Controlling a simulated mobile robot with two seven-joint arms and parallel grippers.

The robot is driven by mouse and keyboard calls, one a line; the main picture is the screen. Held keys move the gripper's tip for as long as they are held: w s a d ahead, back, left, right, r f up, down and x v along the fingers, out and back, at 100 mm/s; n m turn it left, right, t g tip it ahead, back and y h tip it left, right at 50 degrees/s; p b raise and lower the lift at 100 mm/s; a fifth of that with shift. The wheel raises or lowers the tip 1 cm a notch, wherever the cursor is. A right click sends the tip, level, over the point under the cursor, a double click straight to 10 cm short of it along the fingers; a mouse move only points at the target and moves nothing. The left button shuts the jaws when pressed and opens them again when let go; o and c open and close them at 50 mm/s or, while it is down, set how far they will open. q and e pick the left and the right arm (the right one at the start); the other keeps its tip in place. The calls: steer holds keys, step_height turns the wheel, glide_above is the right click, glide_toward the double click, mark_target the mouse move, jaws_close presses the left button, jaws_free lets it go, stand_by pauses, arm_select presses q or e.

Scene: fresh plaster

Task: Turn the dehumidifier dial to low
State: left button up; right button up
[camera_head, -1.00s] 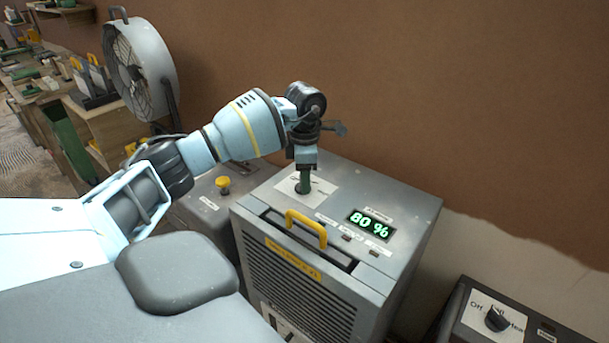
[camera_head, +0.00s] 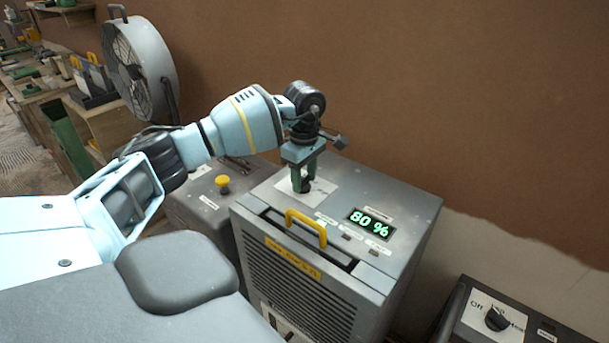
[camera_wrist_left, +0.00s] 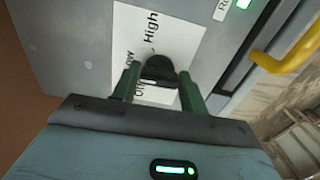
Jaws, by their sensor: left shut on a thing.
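The dehumidifier (camera_head: 415,206) is a grey box with a yellow handle and a green display reading 80 %. Its black dial (camera_wrist_left: 159,68) sits on a white label plate (camera_wrist_left: 135,32) on the top, with High, Off and a partly hidden word that looks like Low. My left gripper (camera_head: 304,186) points down over the plate, its green fingers on either side of the dial and shut on it. In the left wrist view the gripper (camera_wrist_left: 160,88) covers part of the lettering. Which mark the dial points at is not clear. My right gripper is not in view.
A grey unit with a yellow knob (camera_head: 222,182) stands left of the dehumidifier. A large fan (camera_head: 140,65) stands behind at the left. Another dark box with a black knob (camera_head: 497,318) is at the lower right. A brown plaster wall (camera_head: 420,90) rises behind.

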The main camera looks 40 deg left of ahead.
mark_target(304, 178)
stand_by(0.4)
arm_select(q)
steer(key=o, duration=1)
steer(key=shift+r, duration=0.25)
step_height(304, 178, up, 6)
steer(key=shift+r, duration=0.7)
